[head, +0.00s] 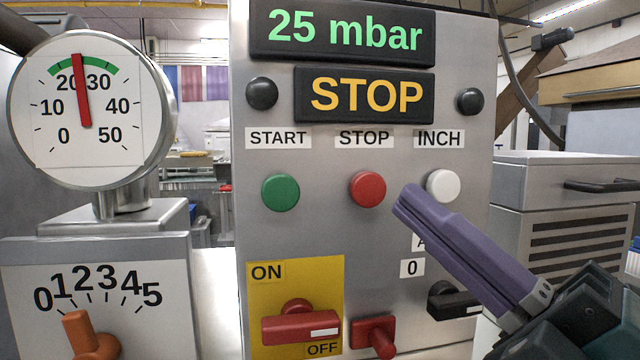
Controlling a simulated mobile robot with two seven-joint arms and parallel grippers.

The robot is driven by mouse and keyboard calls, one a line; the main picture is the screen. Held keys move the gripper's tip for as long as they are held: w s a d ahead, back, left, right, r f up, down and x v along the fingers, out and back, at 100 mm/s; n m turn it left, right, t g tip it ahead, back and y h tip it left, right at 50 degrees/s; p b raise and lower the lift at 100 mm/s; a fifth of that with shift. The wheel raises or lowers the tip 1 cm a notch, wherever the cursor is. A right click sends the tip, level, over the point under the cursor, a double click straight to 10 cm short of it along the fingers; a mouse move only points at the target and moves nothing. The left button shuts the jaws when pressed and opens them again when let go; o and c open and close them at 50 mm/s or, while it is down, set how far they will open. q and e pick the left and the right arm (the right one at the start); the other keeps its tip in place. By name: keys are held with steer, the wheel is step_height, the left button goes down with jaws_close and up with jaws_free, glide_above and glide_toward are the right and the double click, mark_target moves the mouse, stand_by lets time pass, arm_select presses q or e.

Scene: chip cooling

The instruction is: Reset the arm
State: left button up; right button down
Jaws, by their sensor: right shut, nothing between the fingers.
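My right gripper (408,200) comes in from the lower right with its purple fingers closed together and nothing between them. Its tips are in front of the control panel (320,235), between the red STOP button (367,189) and the white INCH button (443,186), slightly below them. I cannot tell whether the tips touch the panel. The fingers hide part of the labels below INCH and part of the black switch (452,301). My left gripper is not in view.
The panel reads 25 mbar and STOP. A green START button (280,191), a red rotary handle (300,326) on yellow and a red lever (374,336) sit on it. A dial gauge (88,110) and orange knob (90,335) stand left. A grey cabinet (565,190) stands right.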

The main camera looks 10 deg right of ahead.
steer(key=shift+w, duration=0.1)
stand_by(0.4)
steer(key=d+f+m+g+h, duration=0.3)
steer(key=f+m+h, duration=0.4)
steer(key=m, duration=0.2)
steer(key=d+f+m+g+h, duration=0.2)
steer(key=d+f+m+h, duration=0.2)
steer(key=f+m+h, duration=0.35)
steer(key=s+a+f+m+g, duration=0.1)
steer(key=s+f+m+g, duration=0.35)
steer(key=s, duration=0.45)
steer(key=s+f+m+g, duration=0.3)
steer(key=s+f+g, duration=0.25)
steer(key=s, duration=0.25)
step_height(320, 180, up, 35)
steer(key=s+g+p, duration=0.1)
steer(key=p, duration=3.3)
steer(key=shift+s+m, duration=0.3)
